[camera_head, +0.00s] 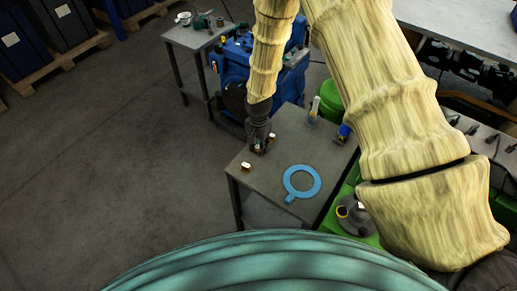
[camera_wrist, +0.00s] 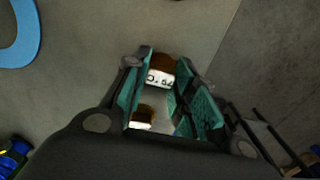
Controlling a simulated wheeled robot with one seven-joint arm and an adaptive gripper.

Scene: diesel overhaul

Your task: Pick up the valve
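No item can be told as the valve for certain. My gripper (camera_head: 262,140) points down just over the grey table (camera_head: 262,195), near its left edge. In the wrist view my gripper (camera_wrist: 160,90) has its two teal-padded fingers apart. A small brown block with a white face marked with digits (camera_wrist: 160,72) shows between the fingers, near the tips. A second brown and white piece (camera_wrist: 141,118) shows in the gap nearer the palm. I cannot tell whether the fingers touch either.
A flat blue ring with a tab (camera_head: 302,181) lies on the table, right of my gripper. A clear cylinder (camera_head: 314,110) stands at the table's back. A blue machine (camera_head: 234,65) is behind. A small side table (camera_head: 190,38) holds items. The floor at left is clear.

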